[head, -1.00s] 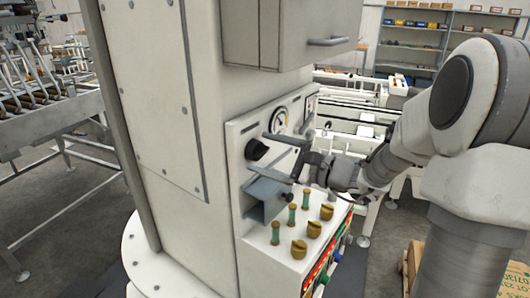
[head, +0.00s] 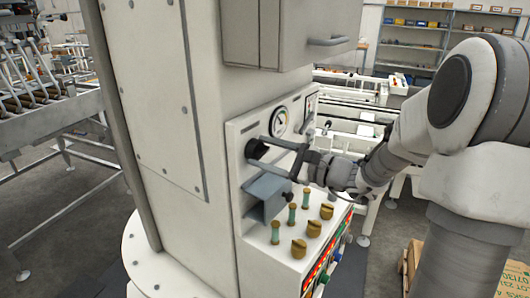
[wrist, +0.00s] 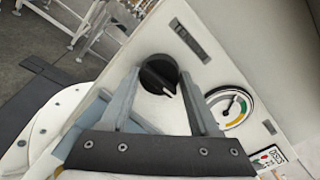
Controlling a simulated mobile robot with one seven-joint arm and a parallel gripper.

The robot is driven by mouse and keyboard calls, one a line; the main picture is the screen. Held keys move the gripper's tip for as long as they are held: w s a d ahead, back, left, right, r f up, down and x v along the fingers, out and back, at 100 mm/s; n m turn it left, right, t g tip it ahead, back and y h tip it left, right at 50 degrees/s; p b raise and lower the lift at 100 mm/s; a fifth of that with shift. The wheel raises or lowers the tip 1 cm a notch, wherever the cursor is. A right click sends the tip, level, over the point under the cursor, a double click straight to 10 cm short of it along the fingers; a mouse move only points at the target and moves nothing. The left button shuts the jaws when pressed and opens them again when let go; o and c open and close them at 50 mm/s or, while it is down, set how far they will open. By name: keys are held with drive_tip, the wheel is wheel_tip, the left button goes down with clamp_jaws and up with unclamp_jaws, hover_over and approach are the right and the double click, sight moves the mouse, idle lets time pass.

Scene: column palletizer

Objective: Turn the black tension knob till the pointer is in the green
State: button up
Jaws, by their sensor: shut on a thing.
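The black tension knob (head: 254,149) sits on the white control panel (head: 243,130); it also shows in the wrist view (wrist: 158,74), with a pale mark on its face. My gripper (head: 268,152) is shut on the knob, and in the wrist view its two grey fingers (wrist: 160,88) stand on either side of it. The round gauge (head: 279,121) is on the panel right of the knob. In the wrist view the gauge (wrist: 228,109) shows green and yellow bands on a white face. The pointer is too small to read surely against the bands.
A blue-grey box-shaped guard (head: 266,196) sticks out just below the knob. Several brass knobs (head: 299,249) and green-and-brass posts (head: 292,213) stand on the ledge below. A grey cabinet with a handle (head: 327,42) overhangs above.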

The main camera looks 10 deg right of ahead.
drive_tip(key=m+p, duration=0.3)
drive_tip(key=shift+r, duration=0.1)
drive_tip(key=shift+m+p, duration=0.75)
drive_tip(key=shift+m, duration=0.55)
drive_tip(key=o, duration=1.4)
drive_tip(key=shift+c, duration=0.2)
drive_tip(key=shift+d, duration=0.1)
drive_tip(key=b+v, duration=0.1)
drive_tip(key=v, duration=1.6)
drive_tip(key=shift+s+f+b, duration=0.2)
drive_tip(key=shift+f+b, duration=0.15)
drive_tip(key=shift+f, duration=0.05)
